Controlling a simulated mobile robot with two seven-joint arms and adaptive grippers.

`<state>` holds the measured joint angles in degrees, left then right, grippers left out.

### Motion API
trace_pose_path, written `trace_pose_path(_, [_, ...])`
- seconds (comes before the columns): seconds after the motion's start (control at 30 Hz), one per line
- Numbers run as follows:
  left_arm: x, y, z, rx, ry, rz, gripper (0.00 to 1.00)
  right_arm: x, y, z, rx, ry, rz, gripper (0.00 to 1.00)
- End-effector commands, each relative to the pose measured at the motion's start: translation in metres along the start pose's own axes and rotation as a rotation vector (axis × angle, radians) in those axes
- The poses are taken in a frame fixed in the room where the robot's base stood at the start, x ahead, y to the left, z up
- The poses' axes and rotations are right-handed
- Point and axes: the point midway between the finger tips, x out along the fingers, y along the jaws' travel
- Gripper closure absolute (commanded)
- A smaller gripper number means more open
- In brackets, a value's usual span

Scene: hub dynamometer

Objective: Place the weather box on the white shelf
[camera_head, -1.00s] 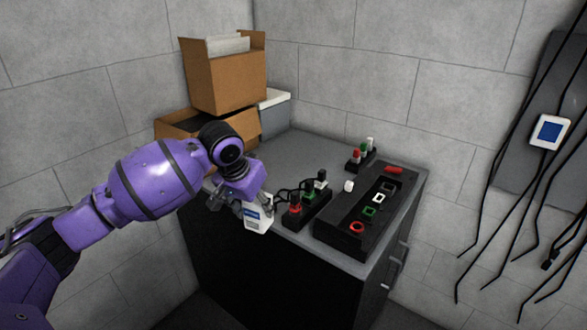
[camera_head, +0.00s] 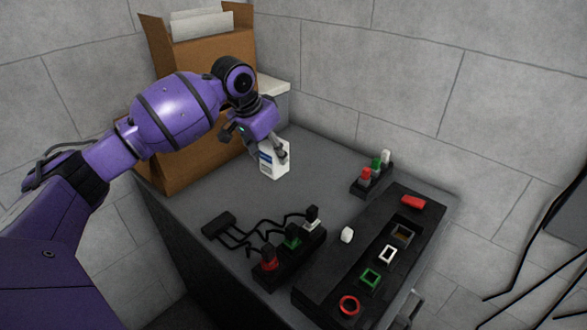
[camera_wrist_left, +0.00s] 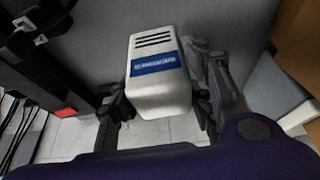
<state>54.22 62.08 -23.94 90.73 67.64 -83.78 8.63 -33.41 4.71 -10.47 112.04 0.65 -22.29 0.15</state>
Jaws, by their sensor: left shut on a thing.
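The weather box is a small white box (camera_head: 275,163) with a blue label. It is tilted above the grey cabinet top in the head view. My left gripper (camera_head: 260,146) is shut on it, and in the left wrist view its fingers lie on both sides of the box (camera_wrist_left: 158,92), whose vents and label show. A white-topped grey thing (camera_head: 274,88) stands at the back behind the cardboard box, mostly hidden; I cannot tell whether it is the white shelf. My right gripper is not in view.
Cardboard boxes (camera_head: 196,60) stand at the back left, close to my left arm. A black panel (camera_head: 340,282) with coloured frames, a plug strip (camera_head: 291,262) with cables and a small plug block (camera_head: 370,185) occupy the front and right. The cabinet top's middle is clear.

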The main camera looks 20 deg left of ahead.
Motion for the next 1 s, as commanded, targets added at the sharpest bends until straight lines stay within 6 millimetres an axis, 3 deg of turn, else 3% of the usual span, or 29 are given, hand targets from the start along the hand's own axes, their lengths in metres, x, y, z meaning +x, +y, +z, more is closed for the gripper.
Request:
trace_pose_path(0.17, [0.006, 0.0, 0.003, -0.001, -0.001, 0.0, 0.89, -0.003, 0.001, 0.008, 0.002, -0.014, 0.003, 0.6])
trace_pose_path(0.5, [0.049, 0.0, 0.02, -0.001, 0.001, -0.001, 0.89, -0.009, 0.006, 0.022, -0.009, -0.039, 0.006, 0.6])
trace_pose_path(0.8, [0.088, 0.0, 0.037, 0.0, 0.0, -0.001, 0.89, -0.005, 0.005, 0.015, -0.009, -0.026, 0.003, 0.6])
trace_pose_path(1.0, [0.091, -0.001, 0.038, 0.0, 0.003, -0.002, 0.89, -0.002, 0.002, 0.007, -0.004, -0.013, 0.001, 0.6])
